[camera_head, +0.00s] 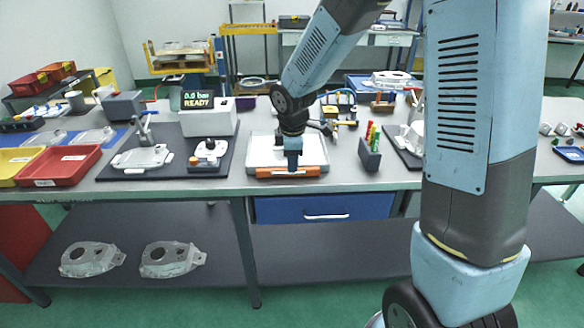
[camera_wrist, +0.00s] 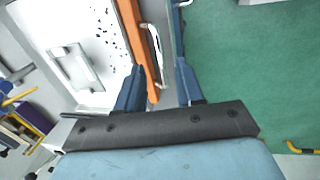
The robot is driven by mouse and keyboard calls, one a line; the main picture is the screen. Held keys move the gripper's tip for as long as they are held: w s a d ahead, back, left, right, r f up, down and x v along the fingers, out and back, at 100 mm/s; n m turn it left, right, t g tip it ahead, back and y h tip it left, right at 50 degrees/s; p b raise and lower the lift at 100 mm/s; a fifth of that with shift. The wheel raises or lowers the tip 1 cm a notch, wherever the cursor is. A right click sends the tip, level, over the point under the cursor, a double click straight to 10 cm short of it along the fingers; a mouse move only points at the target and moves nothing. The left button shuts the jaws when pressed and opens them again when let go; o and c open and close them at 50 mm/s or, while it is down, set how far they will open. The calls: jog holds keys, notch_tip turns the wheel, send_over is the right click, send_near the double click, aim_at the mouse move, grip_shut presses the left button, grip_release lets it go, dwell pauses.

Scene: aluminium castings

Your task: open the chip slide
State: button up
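The chip slide appears to be the orange front strip (camera_head: 287,173) on the pale tray (camera_head: 262,150) at the bench's front edge. In the wrist view the orange strip (camera_wrist: 134,35) carries a thin white handle (camera_wrist: 153,42), beside a white surface with dark chips. My gripper (camera_head: 293,166) points down over the tray's front. In the wrist view my gripper (camera_wrist: 159,66) is open, with the strip and the handle's near end between its two blue fingers. I see no finger closed on the handle; whether they touch it is unclear.
A blue drawer (camera_head: 322,207) sits under the bench below the tray. A black block with coloured sticks (camera_head: 369,150) stands right of the tray. A dark mat with a casting (camera_head: 143,158) lies to the left. In front of the bench is open green floor.

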aim_at(292, 174)
jog(key=shift+w+f, duration=0.2)
jog(key=shift+f, duration=0.75)
jog(key=shift+w+f, duration=0.15)
jog(key=shift+f, duration=0.8)
grip_shut()
jog(key=shift+d, duration=0.1)
